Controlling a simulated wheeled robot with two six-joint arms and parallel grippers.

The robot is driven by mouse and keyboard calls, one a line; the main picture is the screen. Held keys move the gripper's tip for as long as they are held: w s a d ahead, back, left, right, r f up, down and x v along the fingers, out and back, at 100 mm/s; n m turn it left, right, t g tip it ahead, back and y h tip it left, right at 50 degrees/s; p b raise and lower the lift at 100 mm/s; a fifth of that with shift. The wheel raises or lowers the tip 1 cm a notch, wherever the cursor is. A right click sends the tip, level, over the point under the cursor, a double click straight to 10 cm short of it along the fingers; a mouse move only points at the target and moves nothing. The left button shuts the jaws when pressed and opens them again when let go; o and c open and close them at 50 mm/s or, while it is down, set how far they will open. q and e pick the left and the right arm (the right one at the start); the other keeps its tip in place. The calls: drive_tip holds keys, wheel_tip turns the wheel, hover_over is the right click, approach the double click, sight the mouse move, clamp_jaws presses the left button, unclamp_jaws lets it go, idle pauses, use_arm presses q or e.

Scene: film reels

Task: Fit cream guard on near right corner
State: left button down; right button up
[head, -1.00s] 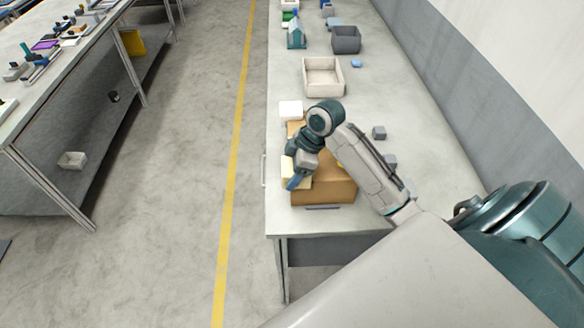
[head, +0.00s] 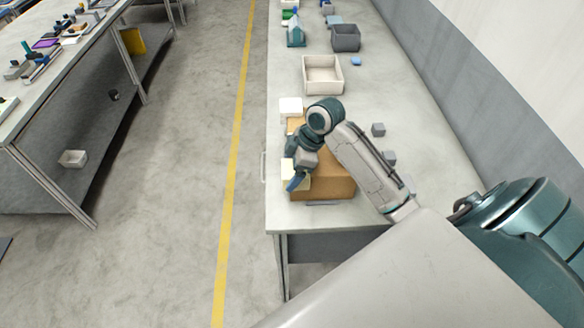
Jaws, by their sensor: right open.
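A brown box (head: 325,183) sits on the grey bench near its front end. A cream guard (head: 290,170) shows at the box's left side, partly hidden by my right gripper; I cannot tell how it sits against the box. Another pale cream block (head: 291,107) is at the box's far left corner. My right gripper (head: 295,183) is open at the box's left side, its blue fingertips beside the cream guard. My arm hides much of the box's top. My left gripper is not in view.
Small grey blocks (head: 378,129) lie on the bench (head: 420,150) right of my arm. A cream bin (head: 323,75) and a dark grey bin (head: 346,38) stand farther back. A small blue item (head: 356,61) lies beside them. A cluttered table (head: 60,95) stands across the aisle.

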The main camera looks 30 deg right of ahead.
drive_tip(key=shift+d+f, duration=0.1)
drive_tip(key=shift+f, duration=0.1)
drive_tip(key=shift+r, duration=0.2)
drive_tip(key=b+v, duration=0.3)
drive_tip(key=v, duration=0.9)
drive_tip(key=shift+w+r, duration=0.35)
drive_tip(key=shift+r, duration=0.1)
drive_tip(key=shift+d, duration=0.1)
